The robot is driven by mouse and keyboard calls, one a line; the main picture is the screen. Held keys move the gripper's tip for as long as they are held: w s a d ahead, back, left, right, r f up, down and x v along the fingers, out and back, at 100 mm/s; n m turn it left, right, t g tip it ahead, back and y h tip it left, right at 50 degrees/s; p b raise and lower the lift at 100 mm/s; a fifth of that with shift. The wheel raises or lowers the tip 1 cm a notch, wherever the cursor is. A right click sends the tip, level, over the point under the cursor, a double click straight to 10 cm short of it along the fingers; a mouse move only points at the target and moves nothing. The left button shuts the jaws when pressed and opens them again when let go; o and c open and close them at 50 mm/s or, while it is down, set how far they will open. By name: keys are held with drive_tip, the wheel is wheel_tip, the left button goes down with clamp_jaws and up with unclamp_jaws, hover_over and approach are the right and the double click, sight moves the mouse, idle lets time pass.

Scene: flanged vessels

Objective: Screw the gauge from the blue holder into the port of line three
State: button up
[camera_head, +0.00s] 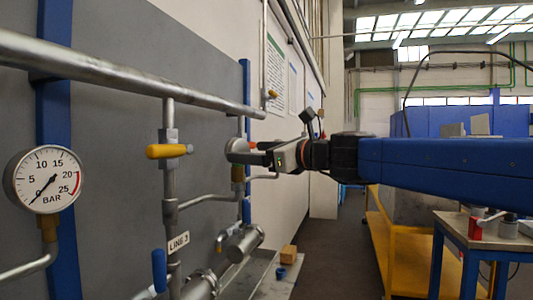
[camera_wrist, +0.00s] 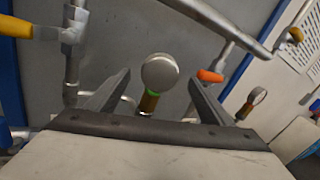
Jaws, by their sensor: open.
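A gauge (camera_wrist: 160,71) stands upright on a brass fitting (camera_wrist: 148,104) at the end of a bent pipe, with a green ring at the joint. The pipe joins the one tagged LINE 3 (camera_head: 178,243) in the head view. My gripper (camera_head: 252,152) is open, with one finger on each side of the gauge in the wrist view and a gap to both. In the head view the gauge (camera_head: 237,146) is partly covered by the fingers. How tightly it is seated cannot be told. A small blue holder (camera_head: 281,273) sits low on the ledge; its inside is too small to see.
A BAR gauge (camera_head: 43,180) is at the left. A yellow-handled valve (camera_head: 168,151) and a thick rail pipe (camera_head: 120,75) are close to my gripper.

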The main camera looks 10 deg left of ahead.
sight(226, 150)
drive_tip(key=x, duration=1)
drive_tip(key=shift+a, duration=0.25)
drive_tip(key=c, duration=1.4)
drive_tip(key=m+t+h, duration=0.1)
drive_tip(key=m+t, duration=0.1)
drive_tip(key=w+m+t+h, duration=0.1)
drive_tip(key=shift+d+t+h, duration=0.3)
drive_tip(key=shift+d+t, duration=0.05)
drive_tip(key=shift+t, duration=0.05)
drive_tip(key=shift+w+d+t, duration=0.1)
drive_tip(key=shift+t, duration=0.2)
drive_tip(key=shift+w+f+m+t+h, duration=0.1)
drive_tip(key=shift+m+t+h, duration=0.3)
drive_tip(key=shift+m+h, duration=0.25)
drive_tip(key=shift+d+m+t+h, duration=0.15)
drive_tip(key=shift+m+t+h, duration=0.1)
drive_tip(key=shift+t+h, duration=0.1)
